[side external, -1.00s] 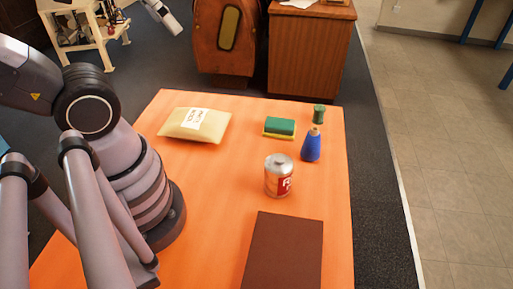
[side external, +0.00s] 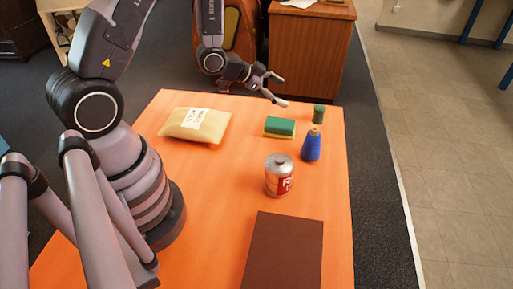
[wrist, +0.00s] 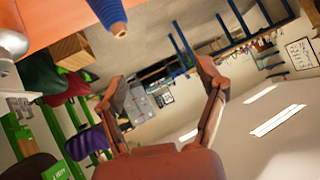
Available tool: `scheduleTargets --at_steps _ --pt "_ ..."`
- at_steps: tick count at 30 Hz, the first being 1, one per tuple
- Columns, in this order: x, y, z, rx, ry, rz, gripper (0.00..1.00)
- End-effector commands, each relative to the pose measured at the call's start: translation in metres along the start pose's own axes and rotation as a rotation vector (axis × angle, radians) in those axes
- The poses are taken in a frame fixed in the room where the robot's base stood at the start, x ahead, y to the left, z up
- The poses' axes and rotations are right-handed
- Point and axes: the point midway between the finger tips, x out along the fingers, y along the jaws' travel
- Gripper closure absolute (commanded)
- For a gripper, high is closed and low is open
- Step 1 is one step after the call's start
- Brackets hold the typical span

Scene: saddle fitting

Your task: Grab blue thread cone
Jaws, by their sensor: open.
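The blue thread cone (side external: 311,146) stands upright on the right part of the orange table, with a tan tip on top. Its blue body and tip also show at the top edge of the wrist view (wrist: 108,12). My gripper (side external: 282,90) is open and empty, above the table's far edge, behind and to the left of the cone and apart from it. Its two spread fingers show in the wrist view (wrist: 160,75), with nothing between them.
A green spool (side external: 319,114) stands just behind the cone. A green and yellow sponge (side external: 280,127) lies left of it. A can (side external: 279,176) stands in front. A padded envelope (side external: 195,125) and a brown box (side external: 284,252) are on the orange table (side external: 200,200).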

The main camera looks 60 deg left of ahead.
Motion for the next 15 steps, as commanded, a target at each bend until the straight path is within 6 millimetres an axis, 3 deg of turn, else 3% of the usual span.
scheduleTargets --at_steps 1,6,15 --pt "0.01 0.012 0.017 -0.022 0.037 0.028 0.29" --pt "0.022 0.045 0.05 -0.114 0.221 0.059 0.29" --pt "0.011 0.067 0.079 -0.273 0.405 0.001 0.29"
